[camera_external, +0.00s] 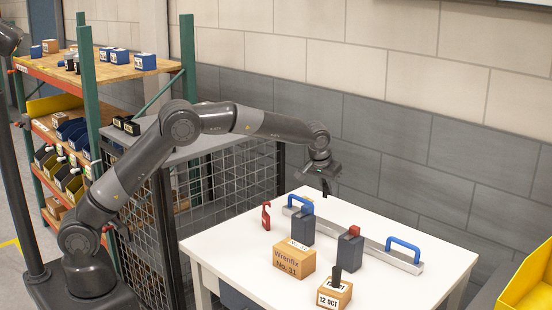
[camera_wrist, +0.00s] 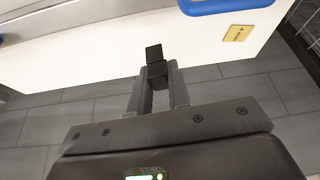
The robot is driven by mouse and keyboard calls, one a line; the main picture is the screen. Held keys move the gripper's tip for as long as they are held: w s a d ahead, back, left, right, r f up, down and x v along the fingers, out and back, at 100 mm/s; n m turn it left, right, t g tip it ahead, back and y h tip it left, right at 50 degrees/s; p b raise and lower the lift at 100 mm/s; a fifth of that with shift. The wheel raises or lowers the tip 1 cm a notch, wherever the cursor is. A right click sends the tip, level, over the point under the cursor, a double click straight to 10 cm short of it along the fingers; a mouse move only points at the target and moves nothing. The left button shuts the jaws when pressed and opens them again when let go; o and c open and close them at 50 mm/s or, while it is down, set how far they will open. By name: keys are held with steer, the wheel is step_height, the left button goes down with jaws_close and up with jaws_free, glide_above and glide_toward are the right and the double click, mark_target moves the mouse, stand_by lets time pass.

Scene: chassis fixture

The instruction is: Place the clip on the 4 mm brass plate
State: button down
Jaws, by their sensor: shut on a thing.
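My gripper (camera_external: 323,172) hangs over the far left end of the white table, shut on a small black piece that seems to be the clip (camera_external: 325,187). In the wrist view, my gripper (camera_wrist: 158,90) holds the black clip (camera_wrist: 154,55) between its fingertips. The clip appears apart from the table. A small brass plate (camera_wrist: 238,33) lies on the white table near its edge, right of the clip and beside a blue handle (camera_wrist: 225,4). Its marking is too small to read. In the external view the plate is only a yellowish spot (camera_external: 308,200) by the left blue handle.
A grey bar (camera_external: 350,238) with blue handles lies along the table (camera_external: 400,290). Two dark blocks (camera_external: 302,228) (camera_external: 349,252), one topped with red, stand before it.

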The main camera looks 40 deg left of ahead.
steer(key=w+a+m, duration=0.1)
steer(key=w+a, duration=0.1)
steer(key=a, duration=0.6)
glide_above(308, 198)
steer(key=s, duration=0.2)
step_height(308, 198, down, 6)
steer(key=shift+w+d+f, duration=0.1)
steer(key=shift+d+f, duration=0.05)
steer(key=shift+f, duration=2.1)
steer(key=shift+f, duration=0.2)
steer(key=c, duration=1.3)
jaws_free()
steer(key=shift+c, duration=0.2)
steer(key=shift+r, duration=0.1)
